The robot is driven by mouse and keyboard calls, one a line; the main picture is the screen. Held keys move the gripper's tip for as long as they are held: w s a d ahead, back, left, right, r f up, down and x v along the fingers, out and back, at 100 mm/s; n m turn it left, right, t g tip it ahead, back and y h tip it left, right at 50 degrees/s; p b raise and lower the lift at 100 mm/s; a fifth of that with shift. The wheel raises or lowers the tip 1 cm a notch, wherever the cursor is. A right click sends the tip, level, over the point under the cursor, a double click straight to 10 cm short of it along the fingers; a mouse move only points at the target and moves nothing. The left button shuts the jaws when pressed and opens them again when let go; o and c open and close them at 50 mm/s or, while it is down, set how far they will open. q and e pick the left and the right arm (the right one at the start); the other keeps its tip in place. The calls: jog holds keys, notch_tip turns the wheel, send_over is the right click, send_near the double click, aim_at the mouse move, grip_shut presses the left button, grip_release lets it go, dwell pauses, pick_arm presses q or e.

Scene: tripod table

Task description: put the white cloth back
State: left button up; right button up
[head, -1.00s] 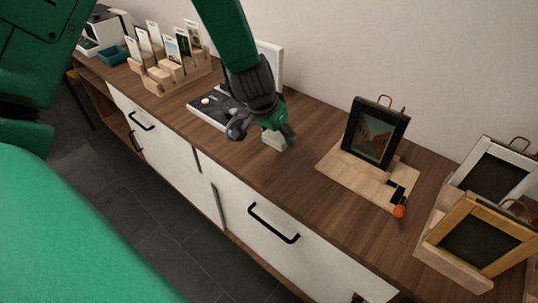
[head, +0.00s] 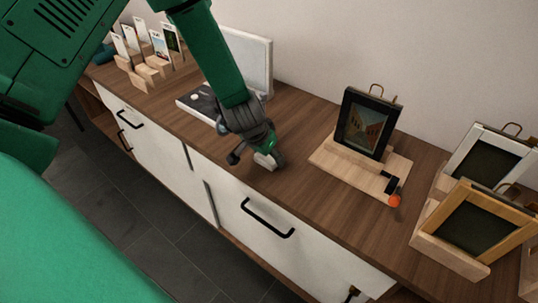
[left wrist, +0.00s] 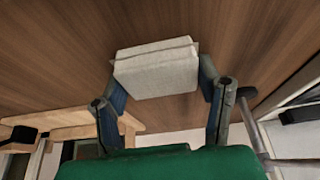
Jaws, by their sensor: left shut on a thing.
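My left gripper (head: 260,157) is shut on the white cloth (head: 266,161), a small folded block. It holds the cloth over the wooden top near the front edge, right of the open white case (head: 250,63). The left wrist view shows the cloth (left wrist: 156,68) between the two fingers, with wood grain behind it. I cannot tell whether it touches the top. The arm hides part of the case. My right gripper is not in view.
A black picture frame (head: 367,124) stands on a light wooden base (head: 325,160) with an orange-ended tool (head: 394,200). White (head: 484,158) and wooden (head: 474,226) frames stand at the far right. Cards in wooden holders (head: 152,72) stand at the left. The top (head: 300,190) is clear around the cloth.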

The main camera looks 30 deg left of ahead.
pick_arm(q)
jog(key=o, duration=1.1)
jog(key=p+v, duration=0.2)
jog(key=v, duration=1)
jog(key=s+d+f+g, duration=0.1)
jog(key=s+f, duration=0.5)
jog(key=s, duration=0.2)
jog(key=s+d+f+g, duration=0.1)
jog(key=s+f, duration=0.5)
jog(key=s, duration=0.3)
jog(key=s+d+f+g, duration=0.2)
jog(key=s+f, duration=0.4)
jog(key=s, duration=0.2)
jog(key=shift+s+f, duration=0.15)
jog(key=shift+s, duration=0.05)
